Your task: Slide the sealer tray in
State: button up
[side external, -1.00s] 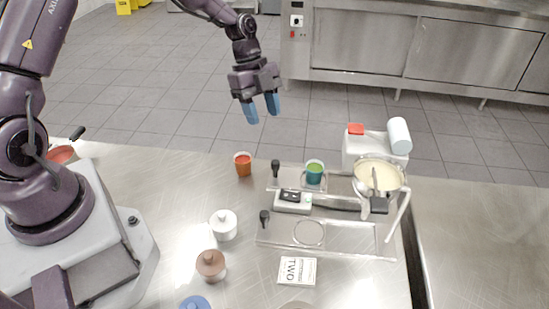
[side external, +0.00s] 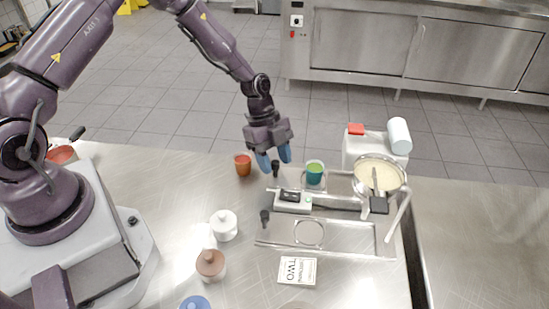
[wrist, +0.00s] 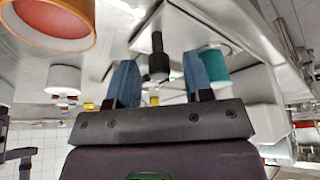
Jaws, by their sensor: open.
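A clear sealer tray (side external: 297,186) with a dark upright knob handle (side external: 276,171) at its left end lies at the back of the bench. A teal cup with green contents (side external: 315,173) sits in this tray. A second, similar tray (side external: 345,236) with a round opening and its own dark knob (side external: 265,217) lies in front and looks empty. My gripper (side external: 275,163), with blue fingers, is open at the back tray's knob. In the wrist view the knob (wrist: 158,58) shows between the two fingers; I cannot tell if they touch it.
An orange cup (side external: 243,165) stands close to the left of my gripper. A dispenser with a pale-filled bowl (side external: 379,174) stands to the right. A small control box (side external: 293,201) sits between the trays. A white jar (side external: 223,225), a brown jar (side external: 210,264) and a card (side external: 297,270) lie nearer.

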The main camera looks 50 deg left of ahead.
aim_at(321, 175)
grip_shut()
jog(key=w+d, duration=0.7)
jog(key=shift+w, duration=0.1)
grip_release()
jog(key=v, duration=1.3)
